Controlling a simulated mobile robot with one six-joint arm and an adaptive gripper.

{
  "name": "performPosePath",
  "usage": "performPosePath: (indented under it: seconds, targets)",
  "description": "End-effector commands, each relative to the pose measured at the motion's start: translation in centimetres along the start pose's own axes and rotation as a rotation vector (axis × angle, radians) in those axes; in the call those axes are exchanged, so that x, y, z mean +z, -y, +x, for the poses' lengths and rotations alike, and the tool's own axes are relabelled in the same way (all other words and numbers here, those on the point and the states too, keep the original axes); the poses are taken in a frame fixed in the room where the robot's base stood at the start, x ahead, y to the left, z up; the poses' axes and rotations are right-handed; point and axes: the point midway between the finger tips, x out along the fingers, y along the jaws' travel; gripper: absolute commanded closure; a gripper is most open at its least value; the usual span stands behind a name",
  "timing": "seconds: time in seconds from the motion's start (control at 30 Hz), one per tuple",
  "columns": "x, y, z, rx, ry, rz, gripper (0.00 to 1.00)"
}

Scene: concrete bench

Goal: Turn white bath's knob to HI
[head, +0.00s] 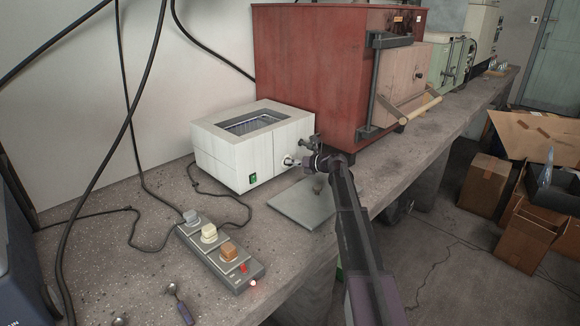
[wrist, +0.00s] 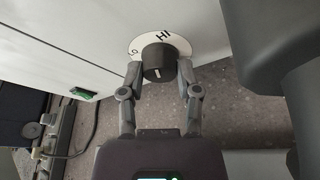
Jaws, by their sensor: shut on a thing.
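The white bath (head: 215,155) stands on the bench with its open well on top. Its black knob (wrist: 158,58) sits on a round white dial plate (wrist: 178,44) on the front face. In the wrist view HI is at the dial's upper right and LO at its left. In the head view my gripper (head: 302,161) reaches the bath's front and largely hides the knob.
A green switch (head: 252,179) is low on the bath's front. A flat grey plate (head: 302,204) lies below my gripper. A red cabinet (head: 310,75) stands close behind the bath. A power strip (head: 222,255) with plugs and cables lies at the front left.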

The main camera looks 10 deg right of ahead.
Motion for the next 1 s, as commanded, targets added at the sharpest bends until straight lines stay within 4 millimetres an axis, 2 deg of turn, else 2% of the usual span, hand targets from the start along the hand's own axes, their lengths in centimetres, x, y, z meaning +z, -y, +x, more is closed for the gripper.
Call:
performPosePath:
  seconds: [0.3, 0.77, 0.8, 0.9, 1.0]
  targets:
    - [-0.31, -0.10, 0.07, 0.047, -0.004, 0.118, 1.00]
    - [-0.26, -0.24, 0.14, 0.055, -0.004, 0.134, 1.00]
    - [-0.26, -0.24, 0.15, 0.055, -0.004, 0.134, 0.51]
    - [-0.22, -0.22, 0.15, 0.055, -0.002, 0.134, 0.22]
    - [-0.16, -0.17, 0.14, 0.054, 0.000, 0.135, 0.22]
